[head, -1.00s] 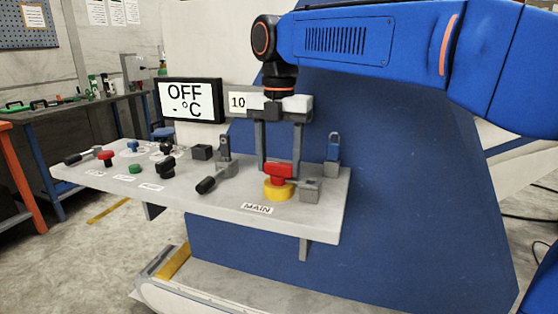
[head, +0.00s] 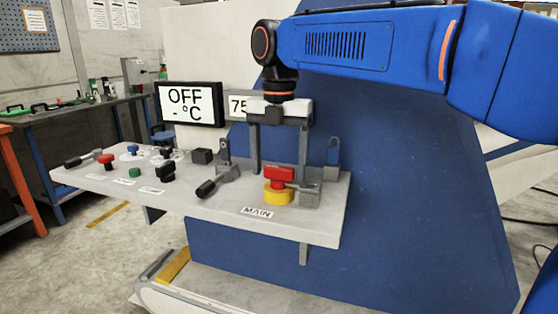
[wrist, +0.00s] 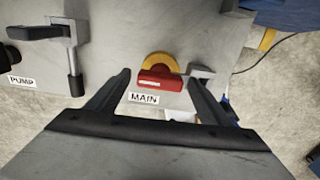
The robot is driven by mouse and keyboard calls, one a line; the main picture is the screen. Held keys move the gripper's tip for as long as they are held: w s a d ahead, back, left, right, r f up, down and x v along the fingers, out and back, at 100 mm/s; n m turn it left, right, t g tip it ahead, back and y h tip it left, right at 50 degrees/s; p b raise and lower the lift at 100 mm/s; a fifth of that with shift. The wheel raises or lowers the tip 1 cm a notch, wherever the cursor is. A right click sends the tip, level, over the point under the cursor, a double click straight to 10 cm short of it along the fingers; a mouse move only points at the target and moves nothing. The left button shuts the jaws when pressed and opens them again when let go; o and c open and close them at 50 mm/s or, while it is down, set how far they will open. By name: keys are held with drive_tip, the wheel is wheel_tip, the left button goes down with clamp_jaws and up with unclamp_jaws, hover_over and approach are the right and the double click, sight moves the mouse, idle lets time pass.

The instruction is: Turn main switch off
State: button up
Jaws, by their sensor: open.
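The main switch is a red handle (head: 280,177) on a yellow round base (head: 278,196), near the right end of the grey panel (head: 225,205), behind the MAIN label (head: 257,212). In the wrist view the red handle (wrist: 160,79) lies crosswise over the yellow ring (wrist: 160,60). My gripper (head: 279,168) points down over the switch, its fingers wide apart. In the wrist view my gripper's (wrist: 159,76) fingertips show on the left and right of the handle, with gaps, and nothing is held. Whether the tips are level with the handle is hard to tell.
A black lever (head: 207,188) on a grey bracket stands left of the switch. A grey latch block (head: 309,193) sits close on its right. Several small knobs fill the panel's left. A display (head: 190,103) reading OFF stands behind.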

sight(279, 167)
wheel_tip(279, 167, up, 18)
drive_tip(key=shift+f, duration=0.25)
idle(0.4)
drive_tip(key=s+d+f+m+t, duration=0.1)
drive_tip(key=s+d+f+m, duration=0.3)
drive_tip(key=d+f+m, duration=0.45)
drive_tip(key=s+d+f+m+t, duration=0.1)
drive_tip(key=s+d+f+m, duration=0.3)
drive_tip(key=d+f+m, duration=0.4)
drive_tip(key=s+d+f+m+t, duration=0.1)
drive_tip(key=s+d+f+m, duration=0.2)
drive_tip(key=f, duration=0.4)
drive_tip(key=s+d+f+m+t, duration=0.1)
drive_tip(key=s+d+f+m, duration=0.3)
drive_tip(key=f+m, duration=0.3)
drive_tip(key=s+d+f+m, duration=0.3)
drive_tip(key=s+f+m, duration=0.2)
drive_tip(key=f, duration=0.4)
drive_tip(key=shift+s+d+f+m+t, duration=0.2)
drive_tip(key=shift+s+d+m+t, duration=0.15)
drive_tip(key=shift+s+t, duration=0.05)
